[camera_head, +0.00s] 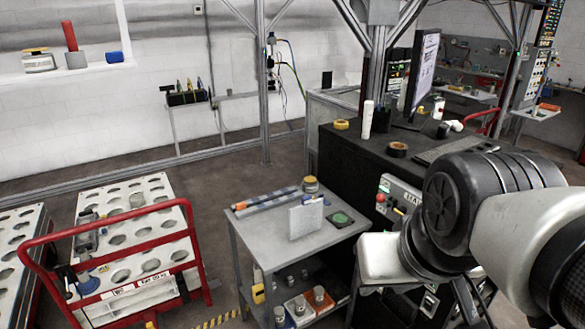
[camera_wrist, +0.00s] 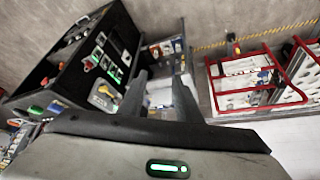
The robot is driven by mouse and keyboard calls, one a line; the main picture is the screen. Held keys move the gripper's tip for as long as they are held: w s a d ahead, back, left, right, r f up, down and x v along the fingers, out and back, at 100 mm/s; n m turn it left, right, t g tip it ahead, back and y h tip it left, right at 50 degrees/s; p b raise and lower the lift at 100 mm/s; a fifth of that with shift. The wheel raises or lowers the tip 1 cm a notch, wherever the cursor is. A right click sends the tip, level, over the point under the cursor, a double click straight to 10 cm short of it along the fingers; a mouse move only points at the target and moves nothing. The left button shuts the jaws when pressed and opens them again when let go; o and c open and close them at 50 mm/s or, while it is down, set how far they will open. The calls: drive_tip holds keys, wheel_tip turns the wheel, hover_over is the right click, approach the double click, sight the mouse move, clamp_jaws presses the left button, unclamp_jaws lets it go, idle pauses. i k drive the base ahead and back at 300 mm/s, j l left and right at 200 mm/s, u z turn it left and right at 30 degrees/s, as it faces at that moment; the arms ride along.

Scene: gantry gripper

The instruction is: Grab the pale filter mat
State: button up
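The pale filter mat (camera_head: 306,217) looks like a thin, light grey square panel standing upright on the grey cart (camera_head: 262,232) in the head view. My gripper (camera_wrist: 158,78) shows in the wrist view with its two dark fingers spread apart. A pale surface shows between the fingers, but I cannot tell whether it is the mat or the cart top. In the head view my arm comes in from the right, and its end is to the right of the cart, apart from the mat. The fingers cannot be made out there.
A black workbench (camera_head: 345,150) stands behind right. A red-railed trolley (camera_head: 150,212) stands left, with open floor between.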

sight(305, 218)
drive_tip(key=i+l+u, duration=0.15)
drive_tip(key=i, duration=0.25)
drive_tip(key=i+l+u, duration=0.1)
drive_tip(key=i, duration=0.35)
drive_tip(key=i+l+u, duration=0.15)
drive_tip(key=i, duration=0.25)
